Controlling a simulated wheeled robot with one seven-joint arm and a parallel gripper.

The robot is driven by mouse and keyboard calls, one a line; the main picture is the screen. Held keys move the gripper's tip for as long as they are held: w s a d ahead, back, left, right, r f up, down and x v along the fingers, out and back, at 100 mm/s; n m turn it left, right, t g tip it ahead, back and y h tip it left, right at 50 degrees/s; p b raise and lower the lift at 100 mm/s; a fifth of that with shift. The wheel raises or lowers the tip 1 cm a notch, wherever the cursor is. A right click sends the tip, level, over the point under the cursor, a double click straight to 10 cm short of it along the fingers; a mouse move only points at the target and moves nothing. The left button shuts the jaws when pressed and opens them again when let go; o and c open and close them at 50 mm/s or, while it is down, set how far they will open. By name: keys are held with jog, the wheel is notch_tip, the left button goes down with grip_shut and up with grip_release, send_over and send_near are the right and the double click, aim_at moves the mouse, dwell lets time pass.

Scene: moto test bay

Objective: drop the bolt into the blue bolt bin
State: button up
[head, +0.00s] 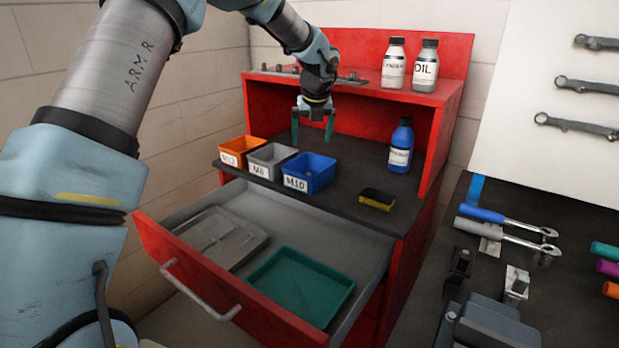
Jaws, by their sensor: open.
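The blue bolt bin (310,174), labelled M10, stands on the dark worktop of the red cabinet, at the right end of a row of bins. My gripper (313,130) points down above the back of the blue bin, with its two fingers apart and nothing visible between them. No bolt shows in the head view. The blue bin's inside is dark, and I cannot tell what lies in it.
A grey bin (270,160) and an orange bin (238,151) stand left of the blue bin. A blue bottle (401,146) and a yellow-black block (377,199) are to its right. Below, the red drawer (185,262) is open, holding a green tray (301,284).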

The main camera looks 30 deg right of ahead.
jog(key=b+v, duration=0.3)
jog(key=v, duration=0.7)
jog(key=shift+s+r, duration=0.2)
jog(key=shift+r, duration=0.15)
jog(key=shift+a, duration=0.1)
jog(key=s+a+f+n+g+y, duration=0.1)
jog(key=a+f+n, duration=0.4)
jog(key=a+n, duration=0.55)
jog(key=s+a+f+n+g, duration=0.1)
jog(key=a+f+n, duration=0.3)
jog(key=a+n, duration=0.7)
jog(key=s+a+f+n, duration=0.3)
jog(key=s+a+n, duration=0.3)
jog(key=a+n, duration=0.2)
jog(key=s+a+f+n, duration=0.4)
jog(key=s+a+n, duration=0.3)
jog(key=a, duration=0.6)
jog(key=shift+s+n+g, duration=0.15)
jog(key=shift+n+g, duration=0.15)
jog(key=shift+n, duration=0.55)
